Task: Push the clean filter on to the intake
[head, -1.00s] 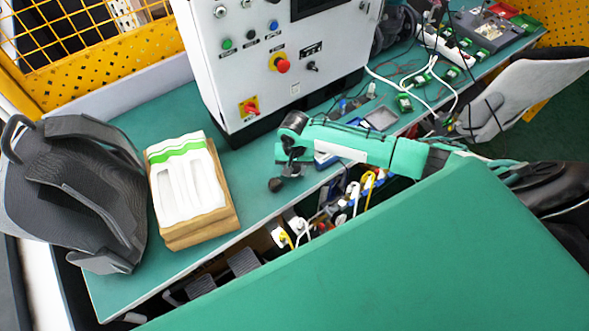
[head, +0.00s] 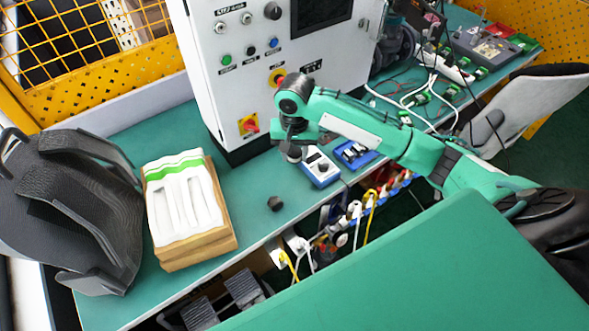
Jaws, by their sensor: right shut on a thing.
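My right gripper (head: 292,140) comes in from the right on a green arm and points down over the bench. It is shut on a small dark round piece (head: 292,154), which looks like a filter; the fingers and wrist partly hide it. A second small dark piece (head: 275,204) lies alone on the bench, below and left of the gripper. I cannot tell clean from used by their look. A blue and grey device (head: 321,170) stands just right of the held piece. I cannot make out the intake for certain. My left gripper is not in view.
A white control cabinet (head: 225,90) with buttons stands behind the gripper. A wooden box with a white tray (head: 185,200) and a dark backpack (head: 75,205) are at left. A blue tray (head: 355,154) lies to the right. Cables hang at the bench's front edge.

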